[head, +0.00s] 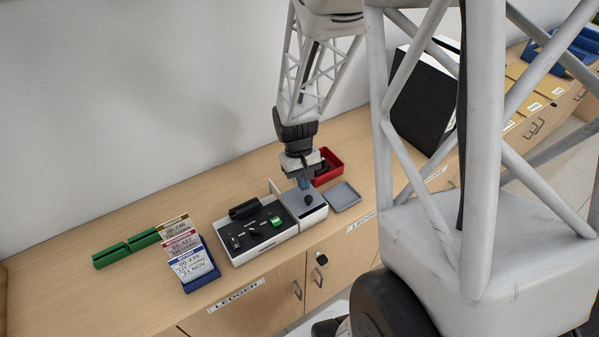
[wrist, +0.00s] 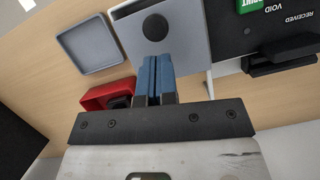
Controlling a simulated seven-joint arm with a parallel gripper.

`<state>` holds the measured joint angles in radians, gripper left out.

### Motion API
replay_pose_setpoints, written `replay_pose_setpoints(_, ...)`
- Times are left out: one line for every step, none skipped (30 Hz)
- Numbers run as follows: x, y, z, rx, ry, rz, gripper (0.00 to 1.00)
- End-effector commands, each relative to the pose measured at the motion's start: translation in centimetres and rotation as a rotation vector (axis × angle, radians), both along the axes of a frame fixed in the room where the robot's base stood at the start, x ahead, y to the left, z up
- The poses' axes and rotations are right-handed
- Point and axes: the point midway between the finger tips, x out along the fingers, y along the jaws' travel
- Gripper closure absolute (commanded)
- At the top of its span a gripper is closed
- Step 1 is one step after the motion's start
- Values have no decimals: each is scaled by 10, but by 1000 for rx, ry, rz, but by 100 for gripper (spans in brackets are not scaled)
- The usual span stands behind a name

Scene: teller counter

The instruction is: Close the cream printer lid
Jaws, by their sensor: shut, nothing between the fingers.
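A small white-cream box (head: 314,216) with a grey top (head: 297,201) and a round black knob stands at the front of the counter; I take it for the printer. The wrist view also shows its grey top (wrist: 185,45) and the black knob (wrist: 155,27). A thin pale panel (head: 273,187) stands upright at its back left corner and looks like the raised lid; its hinge is not clear. My gripper (head: 304,185) points down over the back of the grey top. Its blue fingers (wrist: 157,62) are shut together and empty. I cannot tell whether they touch the box.
A card holder (head: 201,281) and green blocks (head: 111,256) are farther left.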

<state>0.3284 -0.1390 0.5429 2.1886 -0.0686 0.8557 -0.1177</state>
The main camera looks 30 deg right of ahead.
Motion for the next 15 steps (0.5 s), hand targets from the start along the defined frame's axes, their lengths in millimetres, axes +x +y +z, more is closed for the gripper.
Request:
replay_pose_setpoints(-3,0,0,0,0,0,100)
replay_pose_setpoints(-4,1,-1,0,-1,0,100)
replay_pose_setpoints(-6,1,-1,0,-1,0,100)
replay_pose_setpoints(-6,1,-1,0,-1,0,100)
replay_pose_setpoints(-7,1,-1,0,-1,0,100)
replay_pose_setpoints(-8,1,-1,0,-1,0,100)
replay_pose_setpoints(-8,1,-1,0,-1,0,100)
replay_pose_setpoints(-8,1,-1,0,-1,0,100)
replay_pose_setpoints(-8,1,-1,0,-1,0,100)
replay_pose_setpoints(-8,1,-1,0,-1,0,100)
replay_pose_setpoints(-8,1,-1,0,-1,0,100)
replay_pose_setpoints(-8,1,-1,0,-1,0,100)
replay_pose_setpoints(-8,1,-1,0,0,0,100)
replay_pose_setpoints(-8,1,-1,0,0,0,100)
replay_pose_setpoints(-8,1,-1,0,0,0,100)
